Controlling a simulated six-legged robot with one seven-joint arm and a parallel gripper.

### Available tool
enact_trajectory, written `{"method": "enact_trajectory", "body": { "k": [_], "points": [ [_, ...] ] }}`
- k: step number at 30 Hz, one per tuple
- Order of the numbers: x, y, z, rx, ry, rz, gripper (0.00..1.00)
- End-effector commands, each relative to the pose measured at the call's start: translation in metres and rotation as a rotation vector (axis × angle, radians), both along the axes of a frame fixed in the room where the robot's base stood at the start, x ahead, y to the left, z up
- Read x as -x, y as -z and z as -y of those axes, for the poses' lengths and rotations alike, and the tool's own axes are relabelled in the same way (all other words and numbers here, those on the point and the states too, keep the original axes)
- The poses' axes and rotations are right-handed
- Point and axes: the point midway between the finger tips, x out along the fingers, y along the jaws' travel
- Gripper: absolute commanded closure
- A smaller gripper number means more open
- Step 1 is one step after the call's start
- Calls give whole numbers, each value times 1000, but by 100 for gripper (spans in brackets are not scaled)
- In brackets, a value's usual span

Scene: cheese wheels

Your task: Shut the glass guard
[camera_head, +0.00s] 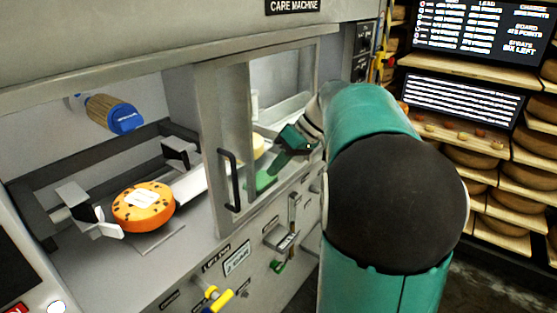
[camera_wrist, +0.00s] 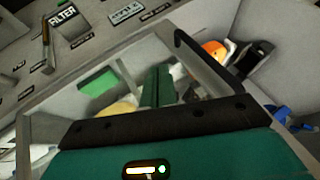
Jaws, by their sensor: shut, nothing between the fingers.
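The glass guard (camera_head: 236,110) is a framed clear panel with a black upright handle (camera_head: 231,180) near its left edge. It stands at the right part of the machine's front opening, and the left part is uncovered. The wrist view shows the guard's frame (camera_wrist: 90,60) and its handle (camera_wrist: 208,62). My gripper (camera_head: 277,166) is shut and empty, to the right of the handle and close to the pane. Its green fingers also show in the wrist view (camera_wrist: 157,86), apart from the handle there. I cannot tell whether they touch the glass.
A yellow-handled lever (camera_head: 219,298) sticks out of the front panel. Shelves of cheese wheels (camera_head: 480,158) stand at right.

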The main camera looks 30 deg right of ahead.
Motion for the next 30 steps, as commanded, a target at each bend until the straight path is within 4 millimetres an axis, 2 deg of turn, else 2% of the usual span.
{"method": "enact_trajectory", "body": {
  "k": [9, 12, 17, 30],
  "points": [
    [-19, 49, -35, 0, -5, -1, 100],
    [-16, 47, -52, 2, -6, 1, 100],
    [-15, 47, -66, 1, -4, 0, 100],
    [-14, 47, -70, 1, -4, 0, 100]
  ]
}}
